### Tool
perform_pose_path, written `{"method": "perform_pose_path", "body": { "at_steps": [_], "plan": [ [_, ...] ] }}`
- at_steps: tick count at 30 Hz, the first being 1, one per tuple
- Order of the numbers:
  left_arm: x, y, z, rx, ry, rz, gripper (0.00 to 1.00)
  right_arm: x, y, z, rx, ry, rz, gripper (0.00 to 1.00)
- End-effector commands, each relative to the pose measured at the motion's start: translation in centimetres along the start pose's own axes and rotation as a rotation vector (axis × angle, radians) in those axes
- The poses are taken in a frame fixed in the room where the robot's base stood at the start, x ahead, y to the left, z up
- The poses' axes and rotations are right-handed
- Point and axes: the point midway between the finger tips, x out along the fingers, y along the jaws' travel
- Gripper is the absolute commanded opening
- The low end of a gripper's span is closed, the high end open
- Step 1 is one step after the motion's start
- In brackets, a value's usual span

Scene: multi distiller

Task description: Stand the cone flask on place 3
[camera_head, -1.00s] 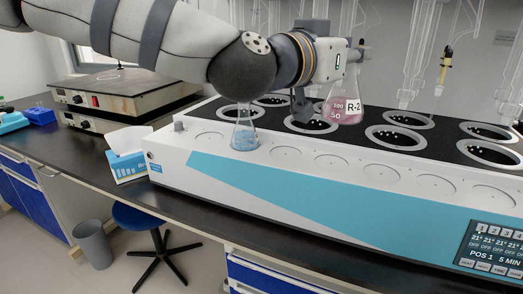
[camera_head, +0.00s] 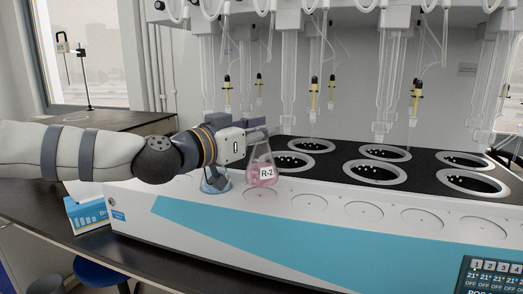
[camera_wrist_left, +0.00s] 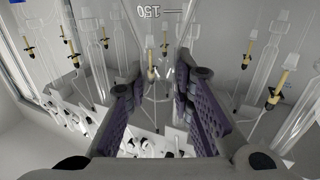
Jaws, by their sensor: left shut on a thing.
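The cone flask (camera_head: 262,174) holds pink liquid and bears an R-2 label. My left gripper (camera_head: 260,137) is shut on its upper part, and the flask looks upright. In the head view its base is just behind and above a round marked place (camera_head: 259,193), right of the blue-liquid flask; I cannot tell whether it touches the ledge. My right gripper is not in view.
A flask with blue liquid (camera_head: 215,182) stands on the white ledge, partly hidden by my left arm. More empty round places (camera_head: 364,211) run to the right. Behind are the black top's heating wells (camera_head: 375,173) and hanging glassware (camera_head: 388,90).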

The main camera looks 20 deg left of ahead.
Motion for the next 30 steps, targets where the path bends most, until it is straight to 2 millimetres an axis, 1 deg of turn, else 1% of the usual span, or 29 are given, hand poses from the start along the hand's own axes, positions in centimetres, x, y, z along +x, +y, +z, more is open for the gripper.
{"method": "perform_pose_path", "body": {
  "at_steps": [2,3,6,12,17,18,20,28,30],
  "plan": [
    [0.1,-0.8,1.4,-0.004,-0.004,-0.003,0.0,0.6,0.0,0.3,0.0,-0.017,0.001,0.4],
    [0.2,-0.7,2.4,-0.005,-0.008,-0.001,0.0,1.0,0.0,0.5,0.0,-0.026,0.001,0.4],
    [0.1,-0.6,4.0,-0.005,-0.006,-0.002,0.0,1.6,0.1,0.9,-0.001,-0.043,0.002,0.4],
    [0.0,-0.5,3.5,0.001,0.002,-0.001,0.0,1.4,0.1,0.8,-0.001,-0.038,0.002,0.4],
    [0.0,-0.5,3.9,0.0,0.001,-0.001,0.0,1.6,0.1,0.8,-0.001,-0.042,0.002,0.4],
    [0.0,-0.5,3.9,0.0,0.001,-0.001,0.28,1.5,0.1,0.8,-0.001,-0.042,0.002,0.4],
    [0.0,-0.5,3.9,0.0,0.001,-0.001,0.42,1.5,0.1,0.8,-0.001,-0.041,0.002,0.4],
    [0.0,-0.5,3.8,0.0,0.002,-0.001,0.42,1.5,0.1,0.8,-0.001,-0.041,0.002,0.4],
    [0.0,-0.5,3.3,0.001,0.004,-0.001,0.42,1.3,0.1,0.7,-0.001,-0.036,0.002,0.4]
  ]
}}
